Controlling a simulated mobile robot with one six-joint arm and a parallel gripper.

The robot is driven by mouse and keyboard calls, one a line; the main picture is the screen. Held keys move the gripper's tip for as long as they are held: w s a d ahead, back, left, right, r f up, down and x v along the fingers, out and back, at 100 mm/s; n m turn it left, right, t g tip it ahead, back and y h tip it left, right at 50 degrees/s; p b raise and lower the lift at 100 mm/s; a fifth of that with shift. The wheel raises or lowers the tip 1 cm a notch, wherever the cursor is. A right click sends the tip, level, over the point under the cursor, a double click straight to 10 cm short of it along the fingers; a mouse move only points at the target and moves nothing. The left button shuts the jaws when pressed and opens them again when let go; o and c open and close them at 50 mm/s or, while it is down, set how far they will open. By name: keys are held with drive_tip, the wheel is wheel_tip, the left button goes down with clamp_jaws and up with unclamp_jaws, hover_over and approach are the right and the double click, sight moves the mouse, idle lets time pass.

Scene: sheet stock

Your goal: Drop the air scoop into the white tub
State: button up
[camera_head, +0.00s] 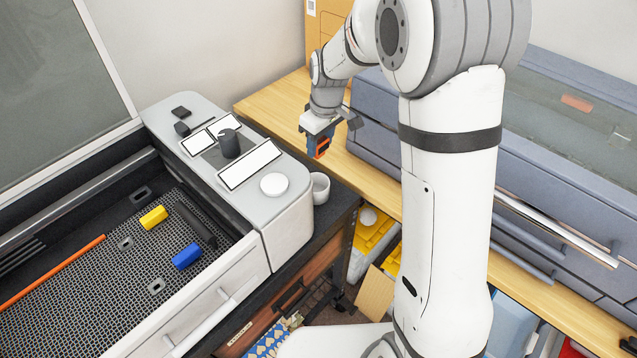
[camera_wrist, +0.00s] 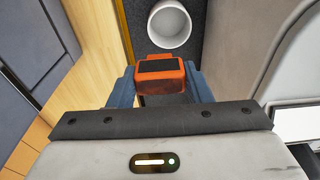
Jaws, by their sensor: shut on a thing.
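The air scoop is an orange block with a dark opening, in the wrist view (camera_wrist: 166,73) and small in the head view (camera_head: 322,146). My gripper (camera_wrist: 160,88) is shut on it, with a blue finger on each side. In the head view my gripper (camera_head: 318,142) holds it in the air, above and behind the white tub. The white tub (camera_head: 319,188) is a small round cup on the dark ledge beside the grey machine. In the wrist view the tub (camera_wrist: 170,43) lies just beyond the scoop, open and apparently empty. The scoop is apart from it.
The grey machine's panel (camera_head: 297,225) with a black knob and a round white disc stands left of the tub. Its mesh bed (camera_head: 110,270) holds yellow, blue and black pieces. A wooden bench (camera_head: 270,98) and blue-grey drawer units (camera_head: 375,105) lie behind and right.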

drive_tip(key=shift+s+f+b, duration=0.1)
drive_tip(key=shift+f+b, duration=0.35)
drive_tip(key=shift+f, duration=0.25)
drive_tip(key=shift+f+b, duration=1.2)
drive_tip(key=shift+f, duration=1)
drive_tip(key=o, duration=1)
drive_tip(key=shift+o, duration=0.2)
drive_tip(key=shift+r, duration=0.1)
drive_tip(key=r, duration=0.4)
drive_tip(key=r+b, duration=0.1)
drive_tip(key=r, duration=0.1)
drive_tip(key=shift+s+d+r, duration=0.25)
drive_tip(key=shift+d+r, duration=0.1)
drive_tip(key=shift+r, duration=0.45)
drive_tip(key=shift+s+d+r, duration=0.1)
